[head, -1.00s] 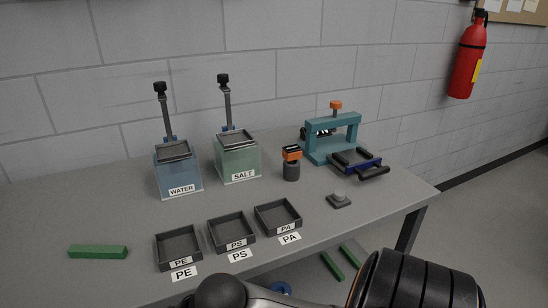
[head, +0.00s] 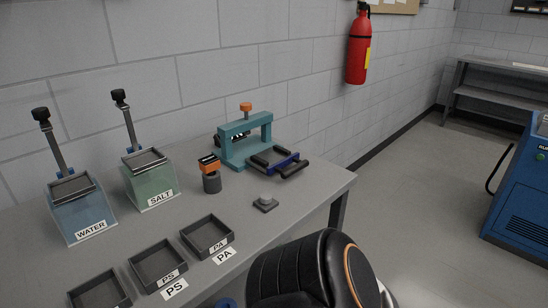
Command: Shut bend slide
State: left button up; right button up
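The teal bend rig (head: 243,152) stands on the table near the wall, with an orange knob (head: 246,106) on top. Its blue slide (head: 293,158), with dark padded bars on it, sticks out from the frame toward the right front. How far the slide runs into the frame is partly hidden by the frame. Neither of my grippers is in view. A black and orange link of my arm shows at the bottom centre, clear of the rig.
An orange-topped dark device (head: 211,176) and a small grey button block (head: 265,203) stand near the rig. WATER (head: 82,211) and SALT (head: 151,184) tanks are at left. Trays, including PA (head: 208,235), line the front. Floor right of the table is clear up to a blue machine (head: 522,200).

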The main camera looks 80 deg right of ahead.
aim_at(271, 160)
jog(key=i+l+z, duration=0.1)
jog(key=z, duration=0.25)
jog(key=i+z, duration=0.2)
jog(key=z, duration=0.15)
